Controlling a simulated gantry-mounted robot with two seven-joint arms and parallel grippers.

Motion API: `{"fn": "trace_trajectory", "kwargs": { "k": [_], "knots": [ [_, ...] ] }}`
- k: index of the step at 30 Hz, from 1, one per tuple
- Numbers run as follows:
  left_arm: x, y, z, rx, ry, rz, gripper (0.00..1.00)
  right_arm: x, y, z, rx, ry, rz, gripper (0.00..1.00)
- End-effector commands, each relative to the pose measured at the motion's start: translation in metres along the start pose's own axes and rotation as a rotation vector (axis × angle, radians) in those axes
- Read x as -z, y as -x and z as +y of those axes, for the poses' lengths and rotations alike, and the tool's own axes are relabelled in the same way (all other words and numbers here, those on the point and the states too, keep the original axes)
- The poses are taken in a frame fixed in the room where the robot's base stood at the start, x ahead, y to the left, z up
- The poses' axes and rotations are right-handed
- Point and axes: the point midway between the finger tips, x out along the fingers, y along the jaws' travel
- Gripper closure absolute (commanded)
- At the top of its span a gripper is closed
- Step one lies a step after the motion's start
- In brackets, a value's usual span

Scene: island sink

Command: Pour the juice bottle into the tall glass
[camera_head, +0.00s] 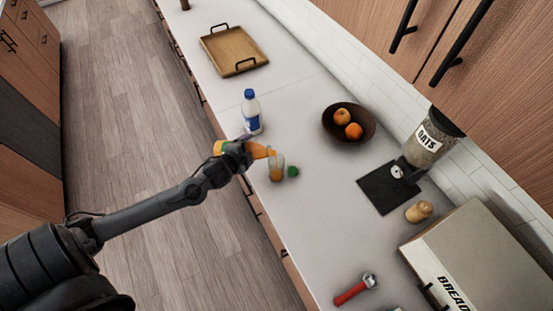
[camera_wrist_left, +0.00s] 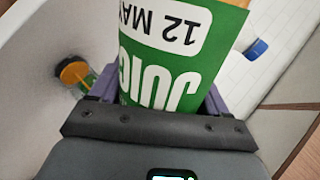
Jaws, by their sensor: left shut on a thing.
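The juice bottle (camera_head: 258,152) is orange with a green and white label. My left gripper (camera_head: 240,150) is shut on it and holds it tipped on its side above the counter, mouth pointing right. In the left wrist view the bottle's label (camera_wrist_left: 170,55) fills the middle, between the fingers. The tall glass (camera_head: 276,168) stands upright on the counter by the bottle's mouth, with orange juice in it. A glass with orange in it (camera_wrist_left: 75,73) also shows at the left of the wrist view. My right gripper is not in view.
A green cap (camera_head: 293,172) lies just right of the glass. A blue-labelled water bottle (camera_head: 251,113) stands close behind. A fruit bowl (camera_head: 333,133), black scale (camera_head: 388,188), oats jar (camera_head: 432,140), bread box (camera_head: 470,250) and tray (camera_head: 226,40) are farther off.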

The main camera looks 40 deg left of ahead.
Motion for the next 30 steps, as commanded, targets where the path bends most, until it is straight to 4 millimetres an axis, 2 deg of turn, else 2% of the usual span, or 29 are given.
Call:
{"fn": "trace_trajectory", "kwargs": {
  "k": [30],
  "knots": [
    [0.0012,0.0025,-0.0044,0.001,-0.033,-0.021,0.54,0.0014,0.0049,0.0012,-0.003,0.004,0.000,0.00]
  ]
}}
